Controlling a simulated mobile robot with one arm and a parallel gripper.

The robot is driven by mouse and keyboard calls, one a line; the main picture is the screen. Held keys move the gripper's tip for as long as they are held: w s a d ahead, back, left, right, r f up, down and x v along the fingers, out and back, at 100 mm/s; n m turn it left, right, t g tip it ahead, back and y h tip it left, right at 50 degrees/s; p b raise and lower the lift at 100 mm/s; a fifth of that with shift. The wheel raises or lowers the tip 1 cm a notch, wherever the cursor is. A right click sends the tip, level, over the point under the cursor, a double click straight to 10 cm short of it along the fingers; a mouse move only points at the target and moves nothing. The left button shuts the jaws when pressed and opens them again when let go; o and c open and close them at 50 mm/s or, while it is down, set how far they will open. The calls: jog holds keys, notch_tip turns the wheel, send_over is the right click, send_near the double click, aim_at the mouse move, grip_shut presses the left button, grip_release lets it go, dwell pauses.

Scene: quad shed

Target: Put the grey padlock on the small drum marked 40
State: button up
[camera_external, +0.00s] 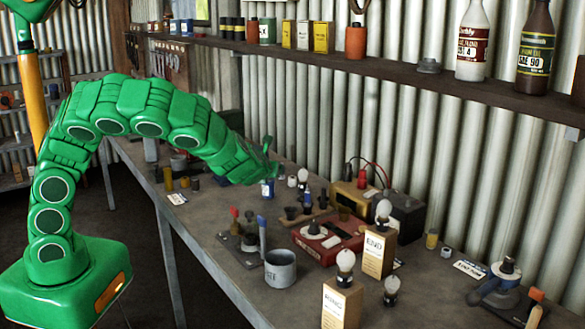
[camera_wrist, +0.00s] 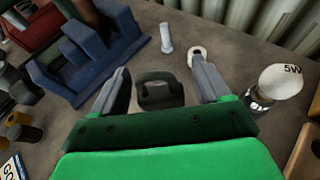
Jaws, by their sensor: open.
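A dark grey padlock (camera_wrist: 160,97) with a looped shackle lies on the bench in the wrist view, between the two fingers of my gripper (camera_wrist: 162,80). The fingers are apart, with a gap on each side of the padlock. In the external view my gripper (camera_external: 271,163) is low over the far part of the bench, and I cannot make out the padlock there.
The grey bench (camera_external: 215,235) is crowded. A blue holder (camera_wrist: 95,55) stands left of my gripper, and a white cylinder (camera_wrist: 166,38) stands ahead. A grey mug (camera_external: 280,270), a red tray (camera_external: 325,245) and cartons (camera_external: 378,253) stand nearer. A shelf (camera_external: 400,75) runs along the wall.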

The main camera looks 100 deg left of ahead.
jog(key=v, duration=1.1)
jog(key=shift+d, duration=0.3)
jog(key=shift+r, duration=0.1)
